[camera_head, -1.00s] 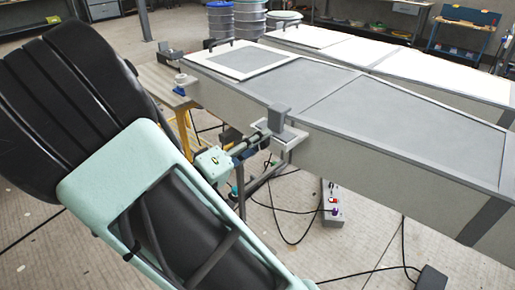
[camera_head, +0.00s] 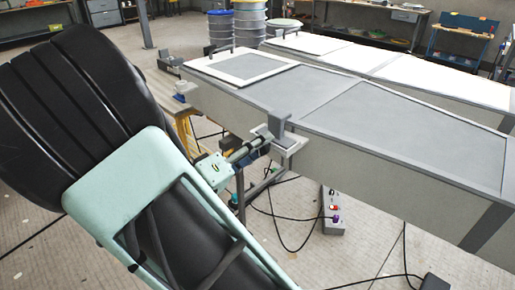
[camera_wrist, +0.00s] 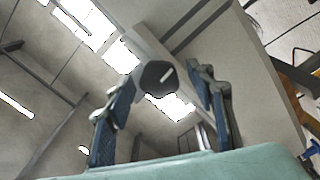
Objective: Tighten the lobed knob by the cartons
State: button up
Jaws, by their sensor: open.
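A dark lobed knob (camera_wrist: 157,76) with a pale line on its face shows in the wrist view, between the fingertips of my gripper (camera_wrist: 170,80). The fingers are open on either side of it; I cannot tell whether they touch it. In the head view my gripper (camera_head: 250,148) reaches up from the lower left to a grey clamp (camera_head: 279,120) on the near mould's edge. I cannot make out any cartons.
The long grey mould (camera_head: 385,155) fills the right side. A second white-topped mould (camera_head: 425,75) lies behind it. A control box (camera_head: 333,223) and cables lie on the floor below. Drums (camera_head: 250,22) stand at the back.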

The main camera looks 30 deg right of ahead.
jog(key=v, duration=1.2)
